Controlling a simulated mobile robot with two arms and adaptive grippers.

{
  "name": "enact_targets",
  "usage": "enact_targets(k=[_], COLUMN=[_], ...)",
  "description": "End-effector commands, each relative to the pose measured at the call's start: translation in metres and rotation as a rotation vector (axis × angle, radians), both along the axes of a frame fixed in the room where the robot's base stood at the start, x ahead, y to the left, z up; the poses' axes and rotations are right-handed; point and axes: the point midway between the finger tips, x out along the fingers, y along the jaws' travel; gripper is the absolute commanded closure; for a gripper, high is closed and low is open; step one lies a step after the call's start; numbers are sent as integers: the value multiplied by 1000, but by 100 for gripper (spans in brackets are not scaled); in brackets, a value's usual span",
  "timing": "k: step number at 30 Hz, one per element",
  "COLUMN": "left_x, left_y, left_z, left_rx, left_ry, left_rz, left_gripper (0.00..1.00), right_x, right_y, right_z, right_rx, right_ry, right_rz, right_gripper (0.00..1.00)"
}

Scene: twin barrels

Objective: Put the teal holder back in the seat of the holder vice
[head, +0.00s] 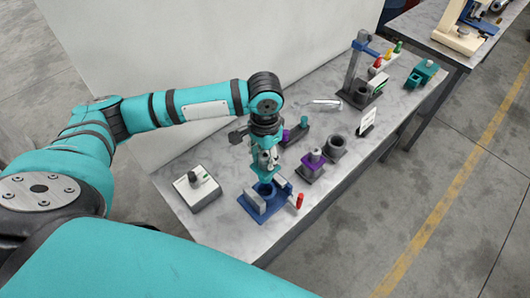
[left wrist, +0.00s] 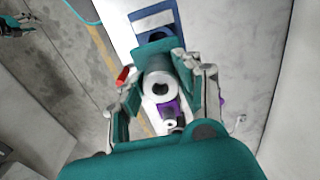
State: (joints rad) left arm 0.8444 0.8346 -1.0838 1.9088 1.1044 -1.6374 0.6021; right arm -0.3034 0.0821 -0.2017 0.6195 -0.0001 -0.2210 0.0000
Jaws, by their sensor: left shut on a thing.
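My left gripper (head: 265,158) points down over the near part of the table and is shut on the teal holder (head: 263,173). In the left wrist view, the teal holder (left wrist: 148,53) sits between the fingers (left wrist: 163,85), with a pale ring-shaped part showing on it. The holder vice (head: 252,208) is a blue base with grey jaws and a red-ended handle, directly below the gripper. The vice's blue base (left wrist: 165,14) shows beyond the holder in the left wrist view. The gripper and holder hide part of the seat; I cannot tell whether they touch it.
A grey box with a knob (head: 197,190) stands left of the vice. A purple fixture (head: 311,167) and a grey cup (head: 336,148) stand to the right. A dark block (head: 294,135) is behind. A white sign (head: 367,121) and a tall stand (head: 354,65) are farther off.

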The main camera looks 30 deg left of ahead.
Motion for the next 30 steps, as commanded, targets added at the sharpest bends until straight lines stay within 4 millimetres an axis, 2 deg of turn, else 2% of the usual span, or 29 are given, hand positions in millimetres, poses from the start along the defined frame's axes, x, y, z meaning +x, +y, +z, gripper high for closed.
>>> enact_targets(k=[2, 5, 18, 30], left_x=[0, 0, 0, 0], left_y=[0, 0, 0, 0], left_z=[-10, -20, -52, -57], left_rx=[-1, -2, -1, -2], left_ry=[0, 1, -1, -2], left_rz=[0, 0, 1, 0], left_gripper=[100, 100, 100, 100], right_x=[16, 23, -6, 4], right_y=[1, 2, 0, 3], right_z=[-4, -7, -19, -19], right_rx=[4, 4, -1, 4], right_ry=[-26, -36, 10, -5], right_rz=[0, 0, -1, -4], right_gripper=[57, 57, 57, 57])
